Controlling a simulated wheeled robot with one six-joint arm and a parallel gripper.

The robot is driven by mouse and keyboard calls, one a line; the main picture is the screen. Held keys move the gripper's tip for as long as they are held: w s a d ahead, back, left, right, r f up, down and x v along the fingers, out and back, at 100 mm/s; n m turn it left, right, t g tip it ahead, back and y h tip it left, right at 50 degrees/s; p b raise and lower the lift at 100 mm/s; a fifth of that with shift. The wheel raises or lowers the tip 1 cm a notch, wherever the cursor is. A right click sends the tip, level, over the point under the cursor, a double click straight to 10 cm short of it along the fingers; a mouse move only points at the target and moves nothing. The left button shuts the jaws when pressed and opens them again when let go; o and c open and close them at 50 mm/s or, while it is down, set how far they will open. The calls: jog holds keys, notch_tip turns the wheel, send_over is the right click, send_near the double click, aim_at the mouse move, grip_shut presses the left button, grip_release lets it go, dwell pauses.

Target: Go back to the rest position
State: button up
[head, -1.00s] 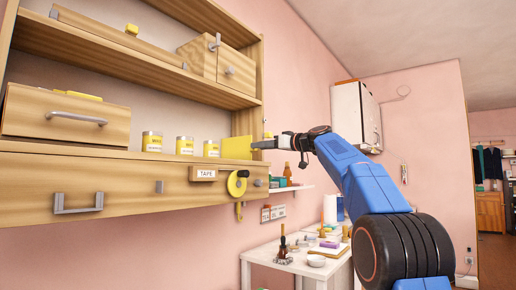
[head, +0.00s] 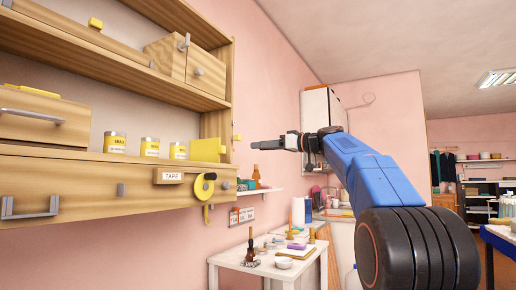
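My gripper (head: 268,145) is at the end of my blue arm, in the middle of the head view. It points left toward the wooden shelf unit (head: 120,167), and its tip is apart from the unit's right side in the picture. No object shows in it. It is seen side-on and small, so I cannot tell whether its fingers are open or shut.
The shelf unit carries several yellow-labelled cans (head: 150,147), a yellow block (head: 207,150) and a yellow tape roll (head: 204,187). A white table (head: 237,269) with bottles and bowls stands below. A blue-topped table (head: 503,236) is at the right edge.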

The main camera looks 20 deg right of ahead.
dwell(0.4)
jog(key=s+a+f+m+g+h, duration=0.2)
jog(key=s+a+f, duration=0.35)
jog(key=f, duration=0.45)
jog(key=s+a+f+m+g+h, duration=0.15)
jog(key=s+a+f, duration=0.25)
jog(key=s+f, duration=0.4)
jog(key=s+a+f+m+g+h, duration=0.2)
jog(key=s+a+f, duration=0.25)
jog(key=f, duration=0.65)
jog(key=s+d+f+m+g+h, duration=0.1)
jog(key=s+f+g+h, duration=0.1)
jog(key=s+f, duration=1.1)
jog(key=s+d+f+g+h, duration=0.1)
jog(key=s+f+g+h, duration=0.1)
jog(key=s+f, duration=1.2)
notch_tip(320, 180, down, 6)
jog(key=shift+s+d+r+m+h, duration=0.1)
jog(key=shift+s+d+m+h, duration=0.1)
jog(key=shift+m+h, duration=0.25)
dwell(1.3)
